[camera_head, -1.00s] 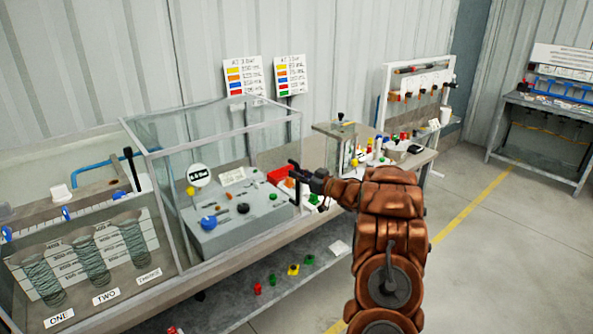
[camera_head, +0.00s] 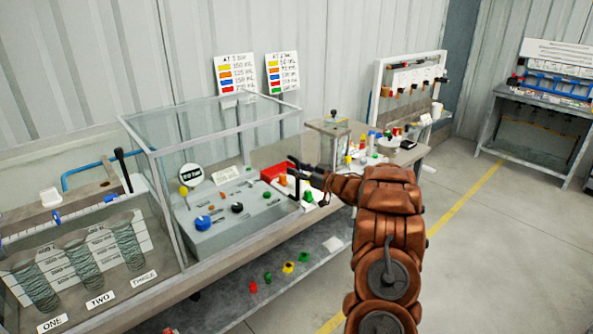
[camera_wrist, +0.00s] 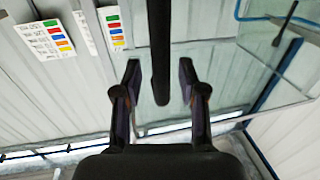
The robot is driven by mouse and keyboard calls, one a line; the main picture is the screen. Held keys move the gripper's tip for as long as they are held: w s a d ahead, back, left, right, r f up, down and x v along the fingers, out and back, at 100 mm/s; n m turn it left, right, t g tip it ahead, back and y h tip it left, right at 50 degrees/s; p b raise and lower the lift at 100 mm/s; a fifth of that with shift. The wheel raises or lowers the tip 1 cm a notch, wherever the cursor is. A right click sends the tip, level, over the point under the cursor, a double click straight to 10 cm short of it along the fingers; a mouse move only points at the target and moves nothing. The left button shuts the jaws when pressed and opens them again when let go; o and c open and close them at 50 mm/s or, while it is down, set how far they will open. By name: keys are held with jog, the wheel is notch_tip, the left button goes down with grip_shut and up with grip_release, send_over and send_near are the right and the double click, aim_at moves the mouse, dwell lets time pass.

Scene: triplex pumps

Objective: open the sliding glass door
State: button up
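The glass case (camera_head: 238,133) stands on the bench in the head view, with clear panes in a grey metal frame. A grey control panel (camera_head: 240,222) with coloured knobs is inside it. I cannot tell how far the sliding door stands open. My gripper (camera_head: 298,178) is at the case's right front end, seen small in the head view. In the wrist view a black upright bar (camera_wrist: 160,45), apparently the door handle, lies between the two fingers of my gripper (camera_wrist: 160,68). The fingers are apart, with a gap on each side of the bar. The bar's upper part runs out of the picture.
Several ribbed cylinders (camera_head: 79,262) stand in the left tank. Coloured knobs (camera_head: 288,267) lie on the lower shelf. The floor (camera_head: 490,235) at right is clear.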

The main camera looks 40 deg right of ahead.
jog(key=v, duration=1.2)
dwell(0.6)
